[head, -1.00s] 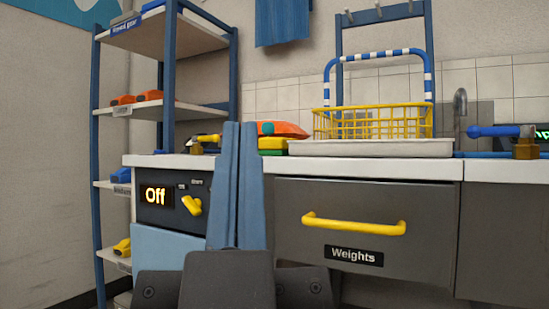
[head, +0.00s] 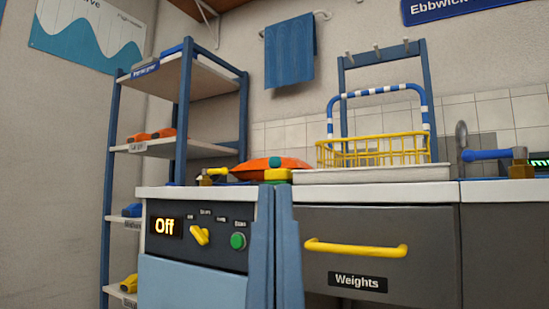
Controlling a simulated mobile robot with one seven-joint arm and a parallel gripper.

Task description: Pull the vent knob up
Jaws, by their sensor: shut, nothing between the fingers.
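I cannot tell any part in view for certain as the vent knob. A brass fitting with a yellow handle (head: 213,174) stands on the counter at the left. A brass fitting with a blue handle (head: 488,155) stands at the far right.
A yellow wire basket (head: 375,152) stands on a white tray (head: 372,174). The Weights drawer (head: 430,250) is shut. A blue-framed shelf (head: 184,110) stands at the left.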

